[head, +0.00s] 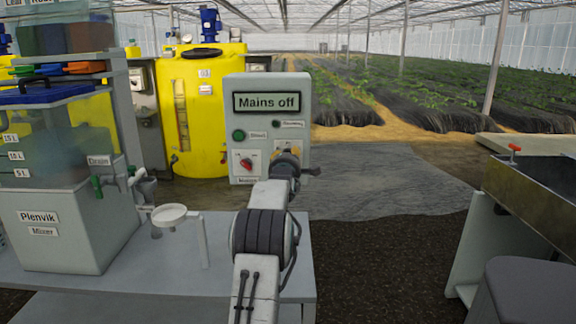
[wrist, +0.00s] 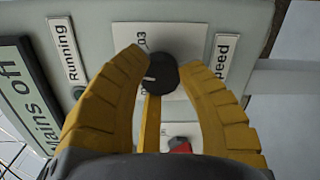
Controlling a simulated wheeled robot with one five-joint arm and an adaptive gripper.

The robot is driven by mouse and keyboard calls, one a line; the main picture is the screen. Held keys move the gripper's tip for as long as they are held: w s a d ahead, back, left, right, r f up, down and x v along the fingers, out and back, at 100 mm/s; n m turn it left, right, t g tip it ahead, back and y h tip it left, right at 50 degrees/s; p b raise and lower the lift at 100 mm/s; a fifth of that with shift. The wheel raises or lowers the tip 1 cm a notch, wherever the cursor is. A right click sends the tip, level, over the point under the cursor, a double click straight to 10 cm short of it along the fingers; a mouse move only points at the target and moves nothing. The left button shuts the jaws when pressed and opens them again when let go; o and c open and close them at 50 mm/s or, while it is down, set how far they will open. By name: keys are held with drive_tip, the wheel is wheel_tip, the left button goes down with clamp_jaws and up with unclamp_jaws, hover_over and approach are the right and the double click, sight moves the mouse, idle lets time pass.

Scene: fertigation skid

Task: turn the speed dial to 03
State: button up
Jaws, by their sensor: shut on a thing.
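The speed dial (wrist: 157,73) is a round black knob with a white pointer mark, beside the "Speed" label in the wrist view. Its pointer faces picture-left and slightly down, toward a mark mostly hidden by a finger. The printed "03" (wrist: 141,41) is at the dial's upper left, so the pointer is not on it. My gripper (wrist: 160,70) has its two yellow fingers closed on the dial's sides. In the head view my gripper (head: 288,160) is at the lower right of the grey control box (head: 298,105) and covers most of the dial.
The box display (head: 268,102) reads "Mains off". A red mains switch (head: 246,163) sits left of my gripper, below a green start button (head: 239,135) and a Running lamp (head: 276,124). A white funnel stand (head: 170,213) and the Plenvik mixer (head: 60,225) stand left on the bench.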

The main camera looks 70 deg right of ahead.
drive_tip(key=shift+r+m+b, duration=0.1)
drive_tip(key=shift+m+b, duration=0.3)
drive_tip(key=shift+m, duration=0.1)
drive_tip(key=o, duration=1.2)
drive_tip(key=shift+w, duration=0.1)
drive_tip(key=v, duration=1.2)
drive_tip(key=shift+o, duration=0.3)
